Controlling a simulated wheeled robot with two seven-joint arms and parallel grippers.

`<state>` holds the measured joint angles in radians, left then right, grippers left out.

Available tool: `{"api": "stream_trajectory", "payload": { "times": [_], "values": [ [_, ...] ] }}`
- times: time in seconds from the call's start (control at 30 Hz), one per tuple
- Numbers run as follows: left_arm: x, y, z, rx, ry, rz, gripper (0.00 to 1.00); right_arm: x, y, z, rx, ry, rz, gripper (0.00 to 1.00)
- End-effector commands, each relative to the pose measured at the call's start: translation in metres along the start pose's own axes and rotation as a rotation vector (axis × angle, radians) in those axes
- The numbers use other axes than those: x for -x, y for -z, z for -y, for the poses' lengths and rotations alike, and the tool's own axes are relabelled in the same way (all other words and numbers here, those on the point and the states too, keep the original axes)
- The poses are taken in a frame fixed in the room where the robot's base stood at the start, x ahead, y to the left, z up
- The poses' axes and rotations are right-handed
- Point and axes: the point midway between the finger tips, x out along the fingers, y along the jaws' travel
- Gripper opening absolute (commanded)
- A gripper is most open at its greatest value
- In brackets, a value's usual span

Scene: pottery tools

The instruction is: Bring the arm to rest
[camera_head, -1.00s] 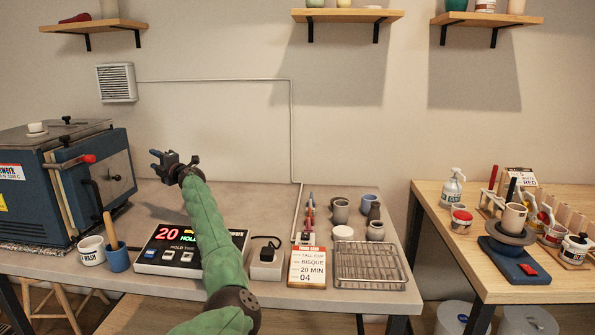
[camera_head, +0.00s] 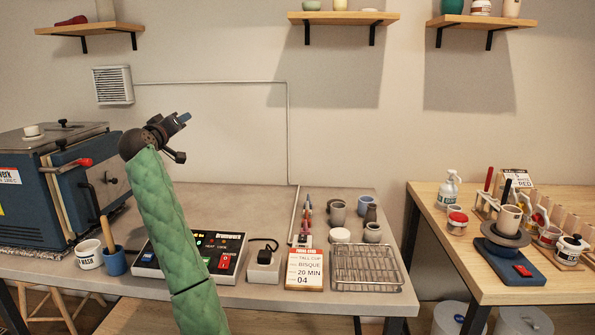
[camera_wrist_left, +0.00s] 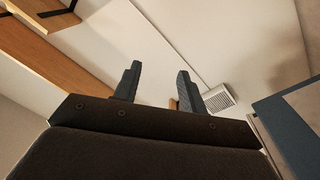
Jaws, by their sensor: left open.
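My left arm, in a green padded sleeve, rises from the bottom of the head view. Its left gripper (camera_head: 182,137) is raised in front of the bare wall, above the grey table and to the right of the blue kiln. The left wrist view shows the two fingers (camera_wrist_left: 156,88) apart, with nothing between them but the wall behind. My right gripper is in neither view.
The blue kiln (camera_head: 60,185) stands at the left of the grey table (camera_head: 300,200). A control box (camera_head: 225,250), a wire rack (camera_head: 365,265) and several small pots are along it. A wooden table (camera_head: 440,230) with glazing tools is at the right.

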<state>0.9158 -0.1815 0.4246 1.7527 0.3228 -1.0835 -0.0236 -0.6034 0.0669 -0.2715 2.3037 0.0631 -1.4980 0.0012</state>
Motion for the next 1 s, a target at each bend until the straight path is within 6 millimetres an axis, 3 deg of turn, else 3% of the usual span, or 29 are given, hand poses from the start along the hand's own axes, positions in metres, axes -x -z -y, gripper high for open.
{"api": "stream_trajectory", "payload": {
  "times": [0.1,0.5,1.0],
  "values": [
    [0.033,-0.046,-0.002,-0.087,0.051,0.131,0.41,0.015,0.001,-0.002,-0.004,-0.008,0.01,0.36],
    [0.141,-0.187,0.002,-0.284,0.19,0.456,0.41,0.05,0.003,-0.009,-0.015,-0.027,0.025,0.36],
    [0.277,-0.33,0.003,-0.439,0.254,0.708,0.41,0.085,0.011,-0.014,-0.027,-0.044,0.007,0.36]
  ]
}}
